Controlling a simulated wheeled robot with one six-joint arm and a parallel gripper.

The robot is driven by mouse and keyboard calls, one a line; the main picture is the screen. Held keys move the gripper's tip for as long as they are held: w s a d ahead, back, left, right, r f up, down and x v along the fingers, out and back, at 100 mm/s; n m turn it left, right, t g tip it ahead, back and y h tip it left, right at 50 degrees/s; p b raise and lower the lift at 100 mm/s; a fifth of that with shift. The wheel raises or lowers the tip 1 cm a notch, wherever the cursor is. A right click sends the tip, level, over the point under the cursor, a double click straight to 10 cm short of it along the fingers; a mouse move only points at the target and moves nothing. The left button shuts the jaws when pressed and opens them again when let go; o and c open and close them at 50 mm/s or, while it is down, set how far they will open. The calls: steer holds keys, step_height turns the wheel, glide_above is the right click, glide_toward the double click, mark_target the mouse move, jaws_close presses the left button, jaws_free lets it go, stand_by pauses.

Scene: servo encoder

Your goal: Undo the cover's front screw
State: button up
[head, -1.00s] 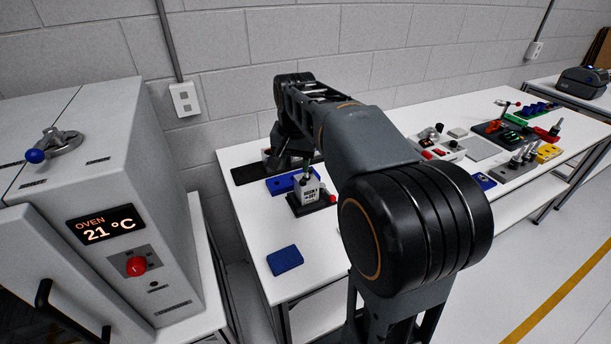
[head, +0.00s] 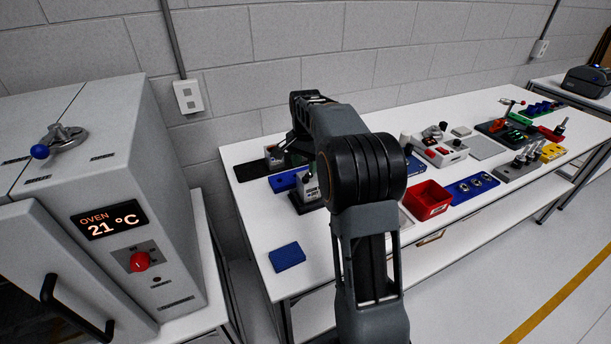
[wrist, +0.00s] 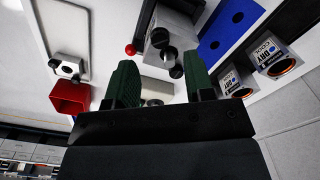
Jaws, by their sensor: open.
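A grey block-shaped unit (head: 309,187) with white lettering stands on a dark base at the left of the bench in the head view, partly hidden by my arm. The wrist view shows a grey block (wrist: 172,28) with dark round knobs or screw heads (wrist: 160,38) on it, and a red ball knob (wrist: 130,50) beside it. I cannot tell which is the cover's front screw. My gripper (wrist: 160,84) is open in the wrist view, its two green fingers apart, with the dark round parts beyond and between their tips.
A blue block (head: 287,257) lies near the bench's front left. A red bin (head: 427,199) and a blue tray with rings (head: 473,188) stand right of my arm. A blue plate with holes (wrist: 230,25) and two labelled containers (wrist: 233,82) are at right in the wrist view.

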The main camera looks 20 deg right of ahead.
mark_target(305, 178)
steer(key=shift+f, duration=2.3)
